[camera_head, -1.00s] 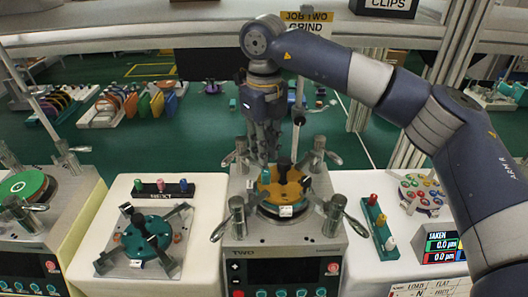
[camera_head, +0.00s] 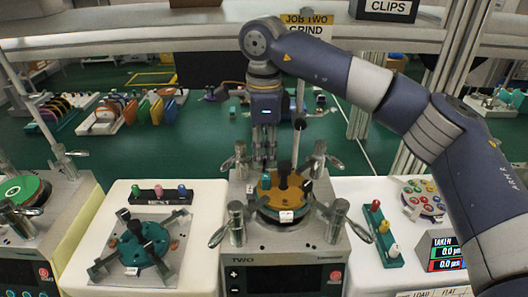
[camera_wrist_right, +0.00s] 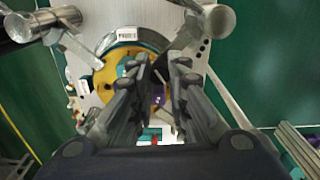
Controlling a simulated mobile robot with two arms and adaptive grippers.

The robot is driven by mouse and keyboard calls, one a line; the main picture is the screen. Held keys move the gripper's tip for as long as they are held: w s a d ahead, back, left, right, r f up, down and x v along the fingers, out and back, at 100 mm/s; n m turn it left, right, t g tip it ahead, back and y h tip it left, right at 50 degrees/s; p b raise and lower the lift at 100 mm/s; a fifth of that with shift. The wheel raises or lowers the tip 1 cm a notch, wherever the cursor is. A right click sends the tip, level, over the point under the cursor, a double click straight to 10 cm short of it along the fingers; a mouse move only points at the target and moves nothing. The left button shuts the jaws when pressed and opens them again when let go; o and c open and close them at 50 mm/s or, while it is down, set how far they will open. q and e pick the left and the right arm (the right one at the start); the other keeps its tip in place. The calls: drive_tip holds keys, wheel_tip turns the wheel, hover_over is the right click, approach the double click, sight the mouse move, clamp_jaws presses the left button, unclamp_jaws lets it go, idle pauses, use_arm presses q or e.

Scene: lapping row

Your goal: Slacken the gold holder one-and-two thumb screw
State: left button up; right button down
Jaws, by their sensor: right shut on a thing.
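The gold holder (camera_head: 268,192) is a gold disc on the middle machine, with a black upright knob (camera_head: 284,175) at its centre. It also shows in the wrist view (camera_wrist_right: 107,72). My right gripper (camera_head: 265,165) points straight down over the holder's back left part. Its fingers are close together, shut on a small part there, which I take to be the one-and-two thumb screw. The fingers mostly hide that part in both views. In the wrist view the right gripper (camera_wrist_right: 160,75) shows its two dark fingers over the disc. My left gripper is not in view.
Metal clamp posts with levers (camera_head: 237,222) stand around the holder, close to the gripper. A teal fixture (camera_head: 145,245) lies on the left stand. A green rack of coloured pegs (camera_head: 382,233) stands at the right. A thin upright rod (camera_head: 299,122) rises behind the holder.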

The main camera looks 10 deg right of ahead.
sight(264, 158)
drive_tip(key=shift+n, duration=1.1)
drive_tip(key=c, duration=1.5)
unclamp_jaws()
wheel_tip(264, 158, up, 12)
drive_tip(key=shift+r, duration=0.1)
